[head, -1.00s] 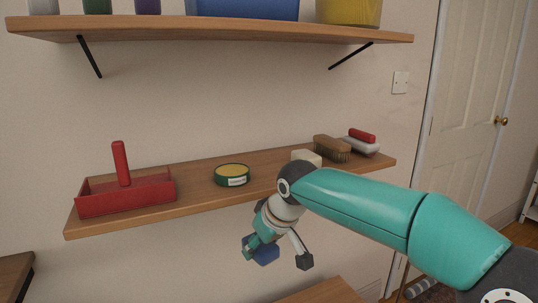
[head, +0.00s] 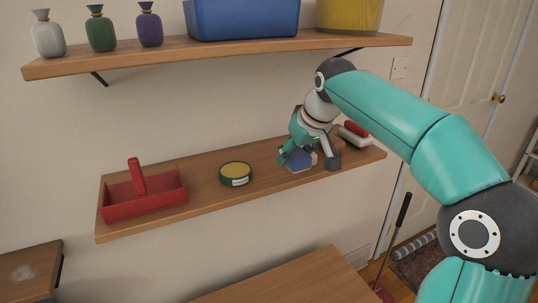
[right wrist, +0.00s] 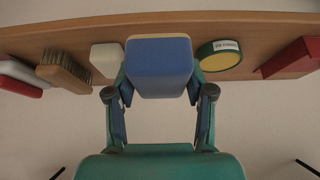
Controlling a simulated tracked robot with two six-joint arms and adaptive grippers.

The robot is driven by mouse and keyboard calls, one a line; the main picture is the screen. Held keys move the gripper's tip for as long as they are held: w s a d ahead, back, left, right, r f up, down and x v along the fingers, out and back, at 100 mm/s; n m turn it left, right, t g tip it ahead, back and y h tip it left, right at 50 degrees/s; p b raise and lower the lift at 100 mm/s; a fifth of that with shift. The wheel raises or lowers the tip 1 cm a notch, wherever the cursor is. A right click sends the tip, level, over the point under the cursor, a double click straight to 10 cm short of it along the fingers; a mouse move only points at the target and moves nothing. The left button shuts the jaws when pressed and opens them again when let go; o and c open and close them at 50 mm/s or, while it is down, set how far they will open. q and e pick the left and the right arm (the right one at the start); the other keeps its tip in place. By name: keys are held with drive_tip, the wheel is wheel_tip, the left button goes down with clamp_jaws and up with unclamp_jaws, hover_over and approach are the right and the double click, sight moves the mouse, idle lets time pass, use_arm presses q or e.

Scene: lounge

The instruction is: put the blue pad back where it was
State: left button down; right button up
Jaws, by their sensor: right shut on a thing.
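The blue pad (head: 299,160) is between the fingers of my right gripper (head: 310,161) in the head view. It also fills the middle of the right wrist view (right wrist: 160,72), with a thin pale yellow layer along its far edge. My right gripper is shut on it. The pad is at the lower shelf (head: 210,205), between the green tin (head: 236,174) and the white block (right wrist: 106,58). I cannot tell whether the pad touches the board. The gripper mostly hides the white block in the head view. My left gripper is not in view.
A red open caddy (head: 143,200) stands at the shelf's left end. A bristle brush (right wrist: 64,72) and a red-and-white brush (head: 354,134) are toward its right end. The upper shelf (head: 220,54) overhangs, carrying bottles, a blue bin (head: 243,18) and a yellow container (head: 348,15).

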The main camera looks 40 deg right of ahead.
drive_tip(key=p, duration=0.4)
approach(271, 165)
drive_tip(key=w+r, duration=0.2)
drive_tip(key=shift+w+d+f+b, duration=0.2)
drive_tip(key=shift+w+d+f, duration=0.05)
drive_tip(key=shift+f, duration=0.3)
drive_tip(key=shift+w+d+f+b, duration=0.2)
drive_tip(key=shift+w+d+f, duration=0.05)
drive_tip(key=shift+f, duration=0.25)
wheel_tip(271, 165, down, 5)
drive_tip(key=shift+s+r, duration=0.1)
drive_tip(key=shift+w+f, duration=0.2)
drive_tip(key=shift+f, duration=0.25)
drive_tip(key=o, duration=1.1)
drive_tip(key=shift+r, duration=0.1)
